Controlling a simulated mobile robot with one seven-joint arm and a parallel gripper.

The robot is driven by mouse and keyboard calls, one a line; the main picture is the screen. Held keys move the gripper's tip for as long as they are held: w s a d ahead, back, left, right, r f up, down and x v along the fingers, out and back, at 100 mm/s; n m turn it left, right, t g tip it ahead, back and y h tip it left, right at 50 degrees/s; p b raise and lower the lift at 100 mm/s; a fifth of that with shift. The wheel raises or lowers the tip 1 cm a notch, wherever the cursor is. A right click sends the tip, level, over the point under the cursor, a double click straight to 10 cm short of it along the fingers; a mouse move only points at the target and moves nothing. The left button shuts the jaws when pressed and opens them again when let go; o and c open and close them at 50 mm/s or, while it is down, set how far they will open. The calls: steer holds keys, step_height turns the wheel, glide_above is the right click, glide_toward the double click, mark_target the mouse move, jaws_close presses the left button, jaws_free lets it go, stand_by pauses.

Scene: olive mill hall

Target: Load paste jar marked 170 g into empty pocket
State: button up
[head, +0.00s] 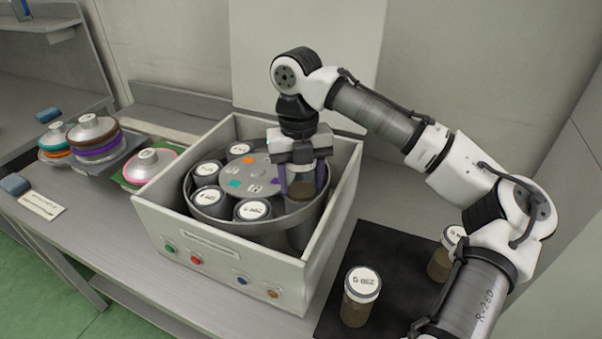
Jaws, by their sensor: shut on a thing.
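My gripper (302,178) points down over the right side of the round rotor (246,180) inside a pale box-shaped machine (215,267). Its purple-lined fingers are shut on a jar of brown paste (301,191), which looks upright. The jar's lower part is at or inside a grey pocket (306,213); how deep it sits I cannot tell. Several white-labelled jars (208,199) fill other rotor pockets. Two white-lidded paste jars stand on a black mat (390,240): one in front (360,300), one behind (440,265). Their marks are too small to read.
The machine's raised walls surround the rotor closely. Coloured buttons (196,260) line its front. To the left are stacked metal discs with coloured rings (95,137), a pink-ringed disc (150,165), a blue block (15,184) and a card (41,205). My arm passes over the mat's right side.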

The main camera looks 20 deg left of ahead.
steer(key=shift+f, duration=0.1)
steer(key=o, duration=1.1)
steer(key=shift+o, duration=0.2)
steer(key=r, duration=0.9)
steer(key=w+a+r, duration=0.1)
steer(key=r, duration=0.3)
steer(key=shift+r+p, duration=0.3)
steer(key=shift+r, duration=0.05)
